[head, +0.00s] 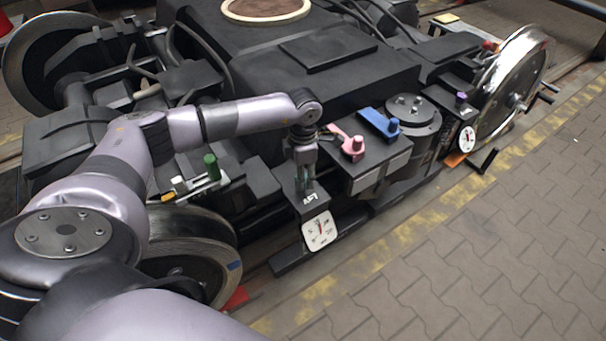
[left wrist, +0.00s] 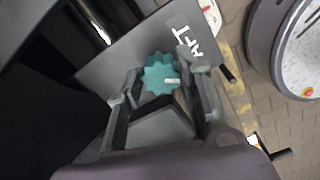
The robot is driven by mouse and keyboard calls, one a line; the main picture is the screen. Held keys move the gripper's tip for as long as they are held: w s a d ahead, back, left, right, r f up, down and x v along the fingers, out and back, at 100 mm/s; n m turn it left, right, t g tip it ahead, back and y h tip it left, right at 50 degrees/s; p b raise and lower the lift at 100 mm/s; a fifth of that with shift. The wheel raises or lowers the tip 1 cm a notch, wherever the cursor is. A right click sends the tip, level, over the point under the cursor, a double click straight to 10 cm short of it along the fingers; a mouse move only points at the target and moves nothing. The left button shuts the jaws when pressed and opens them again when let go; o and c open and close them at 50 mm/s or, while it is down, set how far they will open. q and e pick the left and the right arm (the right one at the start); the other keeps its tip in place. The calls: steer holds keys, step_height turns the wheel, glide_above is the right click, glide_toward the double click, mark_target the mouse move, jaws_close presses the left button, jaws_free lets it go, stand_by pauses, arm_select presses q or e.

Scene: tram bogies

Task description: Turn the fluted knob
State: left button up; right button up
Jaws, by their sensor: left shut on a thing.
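The teal fluted knob (left wrist: 160,72) sits on a dark box top marked AFT, with a small pale mark on its face. My left gripper (left wrist: 161,84) has one finger on each side of it and is shut on it. In the head view my left gripper (head: 306,184) points down onto the AFT box (head: 292,188), and the knob there is mostly hidden by the fingers. A white dial gauge (head: 319,231) with a red needle is on the front of this box. My right gripper is not in view.
To the right are a pink handle (head: 353,145), a blue handle (head: 379,122) and another dial gauge (head: 467,139). A green knob (head: 211,166) stands to the left. Bogie wheels (head: 512,85) flank the frame. The paved floor (head: 480,260) in front is clear.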

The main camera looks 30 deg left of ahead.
arm_select(q)
steer(key=m, duration=0.5)
steer(key=shift+m+b, duration=0.3)
steer(key=m, duration=0.5)
steer(key=shift+s+b, duration=0.1)
steer(key=shift+b, duration=0.25)
steer(key=shift+m, duration=0.4)
steer(key=o, duration=1.2)
steer(key=shift+c, duration=0.2)
step_height(320, 180, up, 12)
